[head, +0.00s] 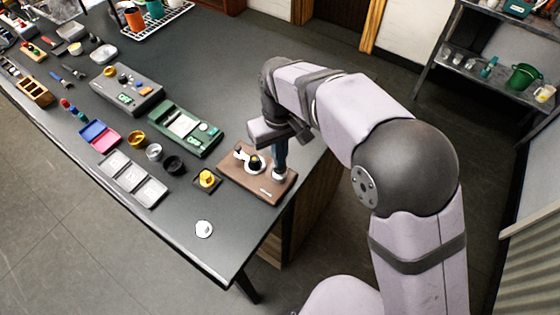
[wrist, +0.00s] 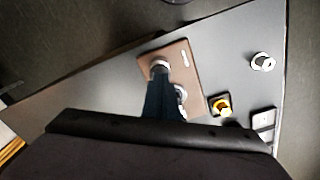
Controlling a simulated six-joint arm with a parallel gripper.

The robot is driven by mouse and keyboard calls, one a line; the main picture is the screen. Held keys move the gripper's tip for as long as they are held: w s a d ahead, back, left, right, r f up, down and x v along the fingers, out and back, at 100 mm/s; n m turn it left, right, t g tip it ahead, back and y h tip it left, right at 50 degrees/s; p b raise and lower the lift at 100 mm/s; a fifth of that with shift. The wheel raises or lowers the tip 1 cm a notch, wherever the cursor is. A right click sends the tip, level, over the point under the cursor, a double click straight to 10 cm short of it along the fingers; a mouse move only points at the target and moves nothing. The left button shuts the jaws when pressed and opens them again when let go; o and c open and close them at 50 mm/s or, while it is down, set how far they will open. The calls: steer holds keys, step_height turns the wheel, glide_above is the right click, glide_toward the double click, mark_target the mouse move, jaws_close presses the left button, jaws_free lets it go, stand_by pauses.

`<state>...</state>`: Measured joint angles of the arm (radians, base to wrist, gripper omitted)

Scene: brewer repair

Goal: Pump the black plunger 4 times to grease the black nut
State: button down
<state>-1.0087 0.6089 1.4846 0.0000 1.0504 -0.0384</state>
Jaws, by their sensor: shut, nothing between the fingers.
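A brown board (head: 237,178) lies near the table's right edge. On it stands a white collar (head: 279,175) at the right. A white ringed fitting with a dark, nut-like centre (head: 254,162) is left of it. My gripper (head: 279,167) points down, shut and empty, its tips right above or touching the white collar. I cannot make out the black plunger apart from the dark fingers. In the wrist view, the fingers (wrist: 160,80) end at the white collar (wrist: 159,65) and partly cover the other white fitting (wrist: 181,91).
A yellow knob on a dark base (head: 207,179) sits left of the board. A green case (head: 185,130) lies behind it, and a grey three-part tray (head: 133,177) lies farther left. A white round piece (head: 204,229) lies near the front edge, with bare table around it.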

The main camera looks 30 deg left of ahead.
steer(key=shift+r+p, duration=1.1)
steer(key=shift+r, duration=0.45)
steer(key=shift+r, duration=0.1)
step_height(320, 180, up, 6)
steer(key=p, duration=0.5)
step_height(320, 180, down, 3)
steer(key=b, duration=0.3)
steer(key=shift+r, duration=0.2)
step_height(320, 180, down, 4)
steer(key=b, duration=0.4)
steer(key=shift+f, duration=0.15)
steer(key=shift+f+b, duration=0.65)
steer(key=shift+f, duration=0.45)
